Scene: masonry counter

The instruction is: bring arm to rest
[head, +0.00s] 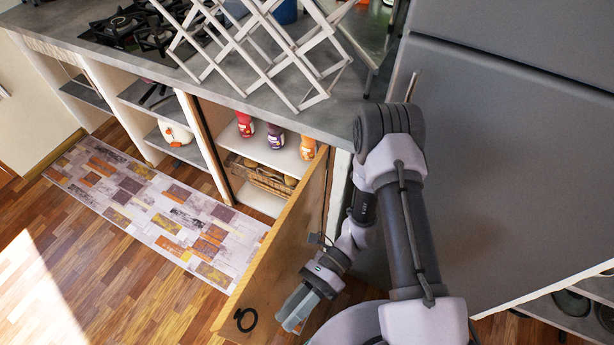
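My gripper (292,316) hangs low in front of the counter, at the lower middle of the head view. Its grey fingers point down and to the left. They lie close together at this angle, so I cannot tell whether there is a gap between them. No held object shows. The wooden cabinet door (275,250) stands swung open just left of my gripper, with its dark ring handle (245,319) near the lower edge. I cannot tell whether the fingers touch the door.
A grey refrigerator (510,150) stands close on the right of my arm. The counter (225,88) carries a white folding rack (262,48) and a gas stove (135,28). Bottles (276,137) and a basket (262,177) sit inside the open cabinet. A patterned rug (150,208) covers open floor at left.

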